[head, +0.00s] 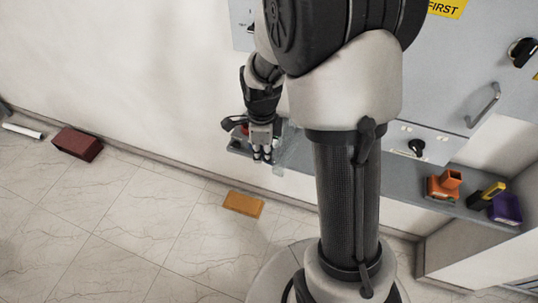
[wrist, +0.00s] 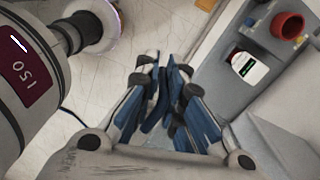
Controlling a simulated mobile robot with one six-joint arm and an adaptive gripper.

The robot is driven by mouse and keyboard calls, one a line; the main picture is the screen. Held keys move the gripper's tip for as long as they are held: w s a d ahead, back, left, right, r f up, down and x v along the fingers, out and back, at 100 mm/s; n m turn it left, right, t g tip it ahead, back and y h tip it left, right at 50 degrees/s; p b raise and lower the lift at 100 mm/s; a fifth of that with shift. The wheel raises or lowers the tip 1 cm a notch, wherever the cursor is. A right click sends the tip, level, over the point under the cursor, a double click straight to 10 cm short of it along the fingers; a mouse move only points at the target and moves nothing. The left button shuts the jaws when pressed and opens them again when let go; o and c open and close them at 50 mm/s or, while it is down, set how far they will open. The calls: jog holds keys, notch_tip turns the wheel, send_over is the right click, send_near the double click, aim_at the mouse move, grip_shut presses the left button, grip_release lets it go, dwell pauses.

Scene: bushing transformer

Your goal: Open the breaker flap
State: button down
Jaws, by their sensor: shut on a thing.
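The breaker flap (head: 289,146) is a clear, see-through plate in the head view. It sits just right of my fingers, tilted, above the front of the grey ledge, partly hidden behind my arm. My gripper (head: 263,158) points down at the flap's left edge, with its fingers close together on it. In the wrist view my gripper's blue-padded fingers (wrist: 166,70) converge. The clear flap cannot be made out between them there.
A grey ledge (head: 405,177) runs under the grey cabinet and bears orange and purple things at right. The wrist view shows a red cup (wrist: 287,25) and a white-labelled item (wrist: 248,67) on it. An orange block (head: 243,204) and a dark red block (head: 77,144) lie on the tiled floor.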

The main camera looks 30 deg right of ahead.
jog(key=shift+w+r, duration=0.15)
jog(key=shift+w, duration=0.3)
jog(key=c, duration=1.8)
grip_release()
jog(key=shift+a, duration=0.1)
jog(key=shift+o, duration=0.4)
jog(key=shift+d, duration=0.25)
jog(key=shift+s+a, duration=0.1)
jog(key=shift+a, duration=0.05)
jog(key=shift+r, duration=0.25)
notch_tip(320, 180, up, 11)
jog(key=shift+r, duration=0.2)
